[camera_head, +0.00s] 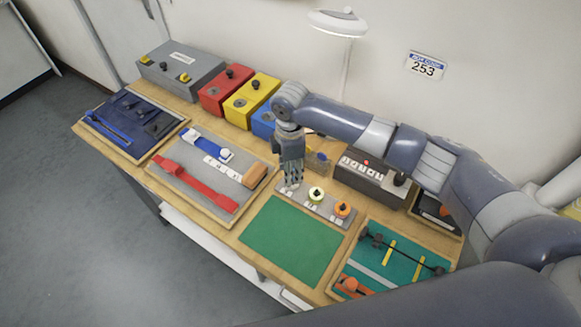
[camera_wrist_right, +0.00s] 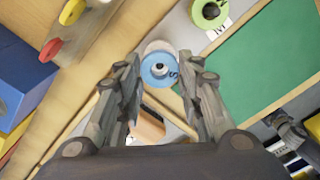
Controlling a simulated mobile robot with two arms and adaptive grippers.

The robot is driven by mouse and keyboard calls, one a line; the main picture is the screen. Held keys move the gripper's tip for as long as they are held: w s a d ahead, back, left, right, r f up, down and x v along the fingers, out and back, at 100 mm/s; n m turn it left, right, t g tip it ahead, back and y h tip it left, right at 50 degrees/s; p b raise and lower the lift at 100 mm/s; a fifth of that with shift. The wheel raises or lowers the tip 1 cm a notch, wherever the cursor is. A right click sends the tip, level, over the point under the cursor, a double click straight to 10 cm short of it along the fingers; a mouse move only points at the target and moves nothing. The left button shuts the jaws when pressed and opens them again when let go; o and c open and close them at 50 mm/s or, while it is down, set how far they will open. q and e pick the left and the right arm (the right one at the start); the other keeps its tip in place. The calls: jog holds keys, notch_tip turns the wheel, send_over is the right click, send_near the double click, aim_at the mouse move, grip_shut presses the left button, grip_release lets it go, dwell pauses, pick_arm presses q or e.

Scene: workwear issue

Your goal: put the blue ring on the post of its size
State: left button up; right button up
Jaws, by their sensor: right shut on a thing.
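The blue ring (camera_wrist_right: 153,81) shows in the wrist view between the fingertips of my right gripper (camera_wrist_right: 160,66), marked with a letter. A pale post top with a dark centre (camera_wrist_right: 160,69) shows at the ring's hole; I cannot tell how far down the ring sits. A pale round shape lies behind it. In the head view my right gripper (camera_head: 291,184) points down over the left end of a grey post board (camera_head: 326,212) and hides the ring. The gripper is shut on the blue ring. My left gripper is not in view.
A yellow-green ring (camera_head: 316,194) and an orange ring (camera_head: 342,209) sit on the same board, right of the gripper. A green mat (camera_head: 290,240) lies clear in front. A grey control box (camera_head: 368,176) stands behind. Red, yellow and blue boxes stand at back left.

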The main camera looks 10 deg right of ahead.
jog(key=shift+f, duration=0.5)
dwell(0.3)
jog(key=o, duration=0.7)
jog(key=o, duration=0.4)
jog(key=shift+o, duration=0.2)
jog(key=shift+r, duration=0.1)
jog(key=shift+r+p, duration=3.5)
jog(key=shift+p, duration=0.1)
